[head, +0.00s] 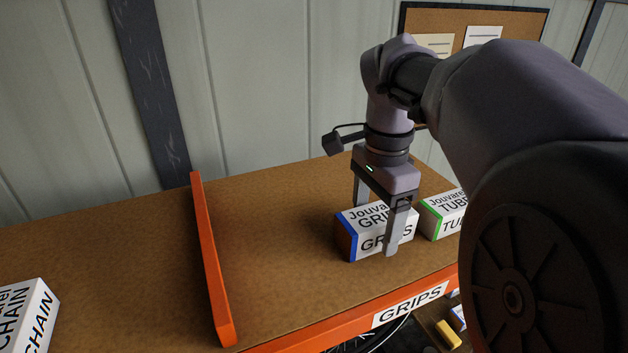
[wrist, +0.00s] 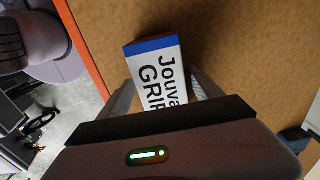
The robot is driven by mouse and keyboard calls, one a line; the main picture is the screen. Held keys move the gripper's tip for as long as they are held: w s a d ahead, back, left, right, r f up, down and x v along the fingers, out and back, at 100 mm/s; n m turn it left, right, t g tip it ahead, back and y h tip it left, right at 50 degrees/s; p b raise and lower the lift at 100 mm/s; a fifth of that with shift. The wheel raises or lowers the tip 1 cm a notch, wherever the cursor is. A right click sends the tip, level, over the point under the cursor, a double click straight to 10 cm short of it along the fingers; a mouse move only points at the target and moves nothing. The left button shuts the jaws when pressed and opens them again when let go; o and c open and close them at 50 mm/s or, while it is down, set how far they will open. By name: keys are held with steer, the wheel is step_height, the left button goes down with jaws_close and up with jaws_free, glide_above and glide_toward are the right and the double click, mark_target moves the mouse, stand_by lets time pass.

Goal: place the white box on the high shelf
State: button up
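The white box (head: 362,241), with a blue end and "Jouva... GRIPS" lettering, sits level on the brown shelf board (head: 285,263), above an orange front edge. It also shows in the wrist view (wrist: 158,80). My gripper (head: 378,222) points down over it, with one finger against the front face and the other behind the box. The wrist hides the box's near end there.
A white TUBE box (head: 443,215) with a green edge stands close to the right. An orange divider (head: 212,262) lies to the left, and a CHAIN box (head: 28,315) stands beyond it. A GRIPS label (head: 410,304) is on the front edge. Board between divider and box is clear.

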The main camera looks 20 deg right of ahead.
mark_target(376, 215)
steer(key=shift+w+r, duration=0.1)
steer(key=shift+r, duration=0.25)
step_height(376, 215, up, 12)
steer(key=p, duration=0.2)
steer(key=shift+f+p, duration=0.2)
steer(key=shift+p, duration=0.2)
